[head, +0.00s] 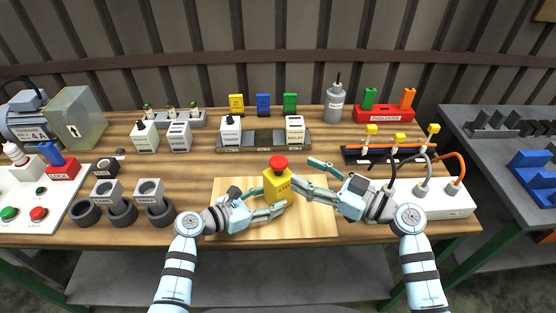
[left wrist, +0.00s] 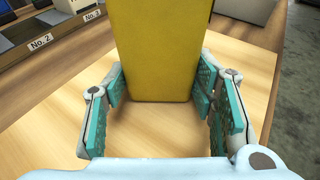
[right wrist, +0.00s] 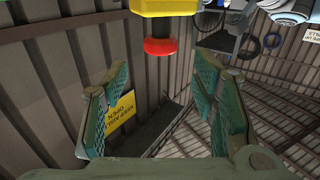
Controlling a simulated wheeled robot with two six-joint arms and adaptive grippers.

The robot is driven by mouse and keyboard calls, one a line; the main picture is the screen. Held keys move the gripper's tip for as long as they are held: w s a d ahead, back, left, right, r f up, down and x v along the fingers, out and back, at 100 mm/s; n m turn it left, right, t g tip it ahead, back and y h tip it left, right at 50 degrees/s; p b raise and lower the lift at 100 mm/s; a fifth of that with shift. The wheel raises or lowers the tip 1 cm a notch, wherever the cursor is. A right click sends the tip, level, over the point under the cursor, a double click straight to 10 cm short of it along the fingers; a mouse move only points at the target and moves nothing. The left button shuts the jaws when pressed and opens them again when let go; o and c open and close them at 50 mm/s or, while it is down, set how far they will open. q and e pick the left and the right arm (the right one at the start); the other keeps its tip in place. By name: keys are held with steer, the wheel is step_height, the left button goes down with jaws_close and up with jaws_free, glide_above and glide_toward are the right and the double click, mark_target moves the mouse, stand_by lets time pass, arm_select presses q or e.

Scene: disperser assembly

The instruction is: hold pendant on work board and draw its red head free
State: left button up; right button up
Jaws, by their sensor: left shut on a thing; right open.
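The pendant (head: 277,186), a yellow box with a red mushroom head (head: 279,162), stands upright over the light wooden work board (head: 310,226). My left gripper (head: 274,203) is shut on the yellow body low down; the left wrist view shows the body (left wrist: 158,50) between its two fingers (left wrist: 158,88). My right gripper (head: 303,175) is open and empty, just right of the pendant, its fingers spread near head height. In the right wrist view the red head (right wrist: 160,46) lies ahead of the open fingers (right wrist: 160,80), apart from them.
A white block (head: 432,200) with cables stands right of the board. A rail holding white modules (head: 294,129) lies behind it. Dark cylindrical parts (head: 123,211) stand to the left. The board's front right area is clear.

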mark_target(286, 164)
steer(key=x, duration=0.8)
steer(key=shift+w+a+f, duration=0.1)
steer(key=shift+a, duration=0.1)
steer(key=shift+c, duration=0.4)
